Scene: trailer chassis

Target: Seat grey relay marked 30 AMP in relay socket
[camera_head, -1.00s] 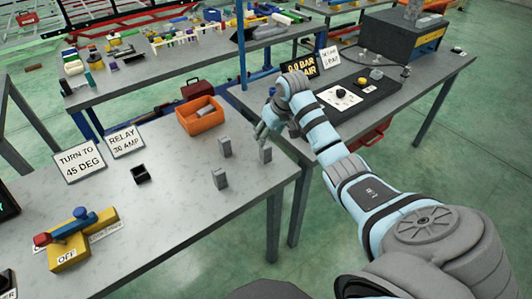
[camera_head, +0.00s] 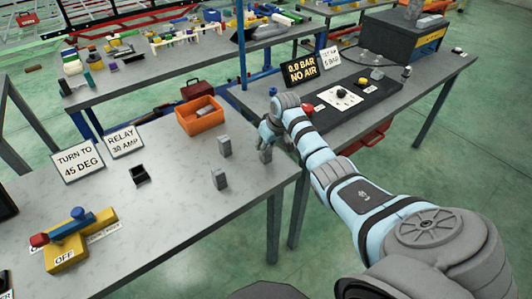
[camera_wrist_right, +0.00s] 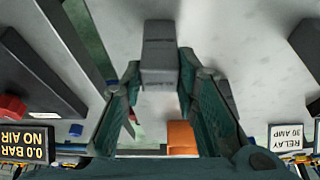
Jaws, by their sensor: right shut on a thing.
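My right gripper (camera_head: 268,141) is shut on a grey relay (camera_head: 265,156) near the right end of the front bench. In the right wrist view, the grey relay (camera_wrist_right: 158,50) sits between the fingertips of the right gripper (camera_wrist_right: 158,75). Two more grey relays stand upright on the bench, one farther back (camera_head: 224,147) and one nearer (camera_head: 219,179). Markings on the relays cannot be read. The black relay socket (camera_head: 140,176), open at the top, is to the left, in front of the "RELAY 30 AMP" sign (camera_head: 125,142). My left gripper is not in view.
An orange bin (camera_head: 201,117) stands behind the relays. A yellow valve block with a blue lever (camera_head: 68,229) is at the front left. The bench between relays and socket is clear. The bench with the "0.0 BAR NO AIR" display (camera_head: 301,70) is at right.

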